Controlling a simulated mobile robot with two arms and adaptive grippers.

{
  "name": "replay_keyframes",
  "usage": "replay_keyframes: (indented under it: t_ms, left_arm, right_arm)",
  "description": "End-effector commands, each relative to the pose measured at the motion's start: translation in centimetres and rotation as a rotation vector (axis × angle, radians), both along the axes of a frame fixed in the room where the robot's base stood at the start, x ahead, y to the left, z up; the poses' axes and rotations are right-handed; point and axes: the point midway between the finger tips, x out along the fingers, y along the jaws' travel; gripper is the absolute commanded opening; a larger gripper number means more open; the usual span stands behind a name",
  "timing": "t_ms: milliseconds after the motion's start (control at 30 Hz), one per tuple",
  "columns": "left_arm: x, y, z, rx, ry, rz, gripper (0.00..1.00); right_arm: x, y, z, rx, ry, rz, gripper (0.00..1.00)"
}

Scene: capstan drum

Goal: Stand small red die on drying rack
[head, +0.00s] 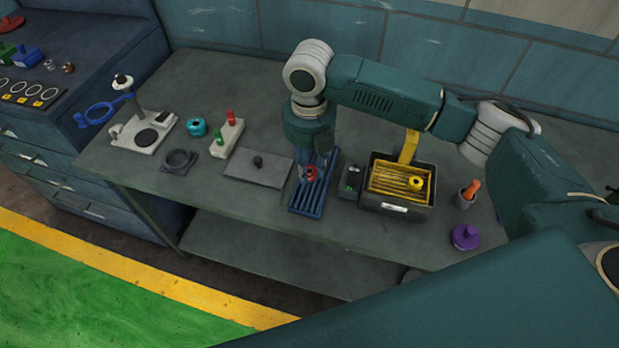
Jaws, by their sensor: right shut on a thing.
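The small red die (311,173) is at the fingertips of my right gripper (311,170), which points straight down and is shut on it. The blue slatted drying rack (305,199) lies on the bench directly below, and the die is over its middle. I cannot tell whether the die touches the slats or hangs just above them. The gripper and wrist hide the rear part of the rack. My left gripper is not in view.
Left of the rack lies a grey plate with a black knob (250,174). Right of it stand a small dark box (350,182) and a black bin with a yellow grate (386,199). A purple knobbed piece (465,237) sits near the front edge. The bench front between is clear.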

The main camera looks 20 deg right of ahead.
Motion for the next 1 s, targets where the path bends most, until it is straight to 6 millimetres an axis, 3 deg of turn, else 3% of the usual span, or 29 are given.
replay_keyframes:
  t_ms: [167,500,900,933,1000]
  left_arm:
    - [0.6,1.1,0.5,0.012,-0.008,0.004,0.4]
    - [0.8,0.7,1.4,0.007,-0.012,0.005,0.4]
    - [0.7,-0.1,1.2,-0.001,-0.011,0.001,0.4]
    - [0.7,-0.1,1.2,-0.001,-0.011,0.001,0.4]
    - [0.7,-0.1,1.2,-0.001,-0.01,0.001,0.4]
  right_arm:
    - [0.0,0.0,-1.8,0.001,0.0,-0.001,0.0]
    - [0.0,0.0,-5.9,0.0,0.0,-0.001,0.0]
    - [0.0,0.0,-6.5,0.001,-0.001,-0.001,0.0]
    - [0.1,0.0,-6.4,0.0,-0.002,-0.001,0.31]
    - [0.0,0.0,-6.4,0.001,-0.001,-0.001,0.44]
